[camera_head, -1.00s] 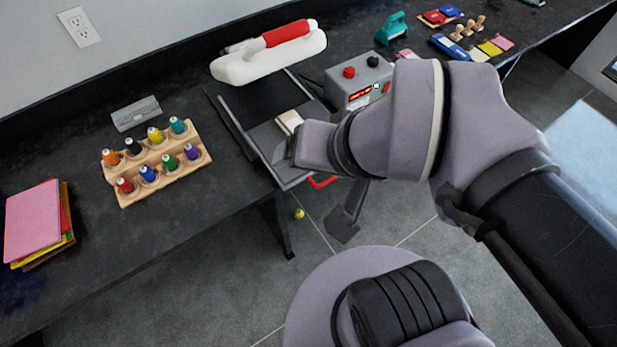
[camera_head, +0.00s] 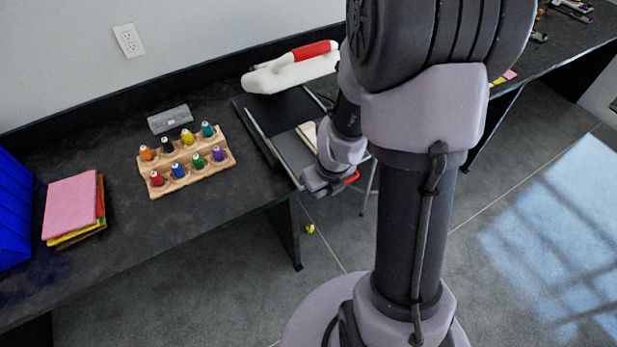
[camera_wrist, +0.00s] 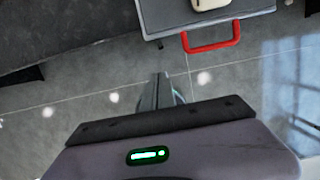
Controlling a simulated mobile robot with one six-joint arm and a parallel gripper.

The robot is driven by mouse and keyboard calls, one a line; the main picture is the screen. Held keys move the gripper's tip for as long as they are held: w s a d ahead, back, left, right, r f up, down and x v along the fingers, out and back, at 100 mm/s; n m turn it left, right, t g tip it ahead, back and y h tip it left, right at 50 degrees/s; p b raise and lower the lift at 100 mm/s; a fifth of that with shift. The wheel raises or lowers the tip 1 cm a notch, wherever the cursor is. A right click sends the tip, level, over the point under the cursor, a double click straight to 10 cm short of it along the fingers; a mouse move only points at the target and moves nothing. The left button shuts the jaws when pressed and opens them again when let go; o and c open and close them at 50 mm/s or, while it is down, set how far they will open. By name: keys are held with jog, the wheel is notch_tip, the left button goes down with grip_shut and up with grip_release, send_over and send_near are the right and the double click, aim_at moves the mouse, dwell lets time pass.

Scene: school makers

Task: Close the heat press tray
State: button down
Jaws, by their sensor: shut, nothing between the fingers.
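The heat press (camera_head: 292,68) has a white upper body with a red grip and stands at the back of the black bench. Its grey tray (camera_head: 291,150) is slid out towards the bench's front edge, with a pale block on it. The tray's red handle (camera_head: 352,177) is partly hidden by my arm. In the wrist view the tray (camera_wrist: 165,14) and its whole red handle (camera_wrist: 212,38) show at the top. My gripper (camera_wrist: 160,78) is shut and empty over the floor, short of the handle and to its left, apart from it.
A wooden rack (camera_head: 187,173) of coloured thread spools sits left of the press. A grey case (camera_head: 170,118), a stack of coloured sheets (camera_head: 72,206) and a blue bin (camera_head: 13,212) are further left. Open floor lies before the bench. A small yellow ball (camera_head: 310,228) lies there.

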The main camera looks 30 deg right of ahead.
jog(key=w+f+b, duration=0.2)
jog(key=w+f, duration=0.3)
jog(key=f, duration=0.1)
jog(key=shift+w+a+b, duration=0.15)
jog(key=shift+w+b, duration=0.15)
jog(key=shift+b, duration=0.05)
